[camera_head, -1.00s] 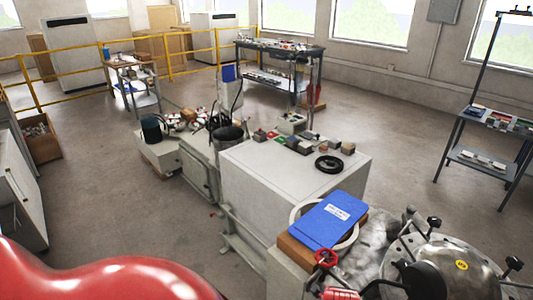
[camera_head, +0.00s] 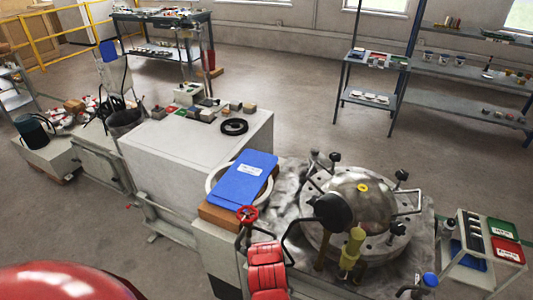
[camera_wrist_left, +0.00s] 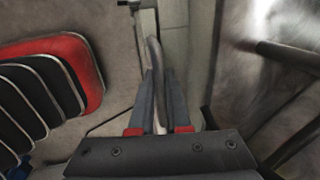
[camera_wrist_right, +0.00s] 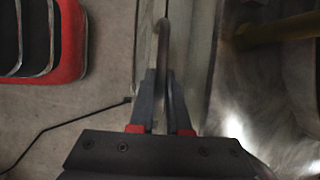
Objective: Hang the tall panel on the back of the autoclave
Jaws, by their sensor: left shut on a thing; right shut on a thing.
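A steel vessel with a domed lid (camera_head: 375,190) and black clamp knobs, which looks like the autoclave, stands right of centre in the head view. My left gripper (camera_wrist_left: 160,130) is shut on a grey curved metal bar (camera_wrist_left: 155,65). My right gripper (camera_wrist_right: 161,130) is shut on a similar bar (camera_wrist_right: 162,50). The bars look like handles. A pale upright strip shows behind them in the left wrist view (camera_wrist_left: 174,40) and right wrist view (camera_wrist_right: 190,45); I cannot tell whether it is the tall panel. Neither gripper shows in the head view.
A blue binder (camera_head: 243,180) lies on the left. A pale cabinet (camera_head: 170,150) stands beyond. A small shelf (camera_head: 465,270) is at the right.

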